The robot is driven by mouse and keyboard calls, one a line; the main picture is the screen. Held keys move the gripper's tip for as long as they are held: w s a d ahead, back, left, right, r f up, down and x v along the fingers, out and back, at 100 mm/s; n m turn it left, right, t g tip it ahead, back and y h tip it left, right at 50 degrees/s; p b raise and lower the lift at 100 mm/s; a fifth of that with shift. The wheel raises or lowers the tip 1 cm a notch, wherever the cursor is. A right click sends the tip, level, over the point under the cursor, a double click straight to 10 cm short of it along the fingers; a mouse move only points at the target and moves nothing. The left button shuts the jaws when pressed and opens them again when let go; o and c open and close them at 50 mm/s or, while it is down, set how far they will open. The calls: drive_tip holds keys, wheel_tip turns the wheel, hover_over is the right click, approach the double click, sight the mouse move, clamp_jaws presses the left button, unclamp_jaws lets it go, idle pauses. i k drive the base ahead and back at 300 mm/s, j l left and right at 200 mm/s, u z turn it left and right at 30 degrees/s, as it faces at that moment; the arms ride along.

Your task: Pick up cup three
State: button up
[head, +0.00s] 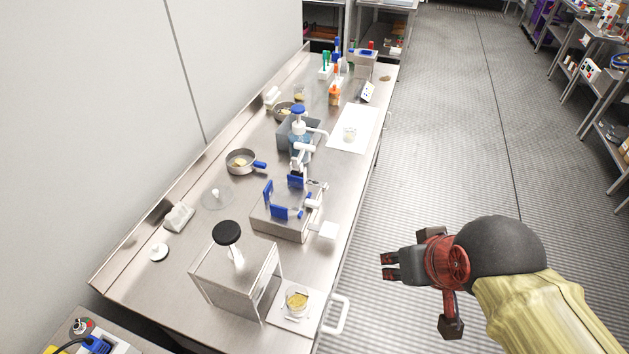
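I cannot tell from any readable label which cup is cup three. A clear cup with yellow contents (297,301) stands on a white mat at the near end of the bench. A pale cup (349,133) stands on a white sheet farther back. A small cup with yellowish contents (299,94) stands near the far back of the bench. My gripper (386,267) is over the floor to the right of the bench, pointing left. Its two fingers show a gap with nothing between them. It is apart from all the cups.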

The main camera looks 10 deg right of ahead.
sight(297, 299)
drive_tip(key=k+l+u, duration=0.1)
drive_tip(key=u, duration=0.6)
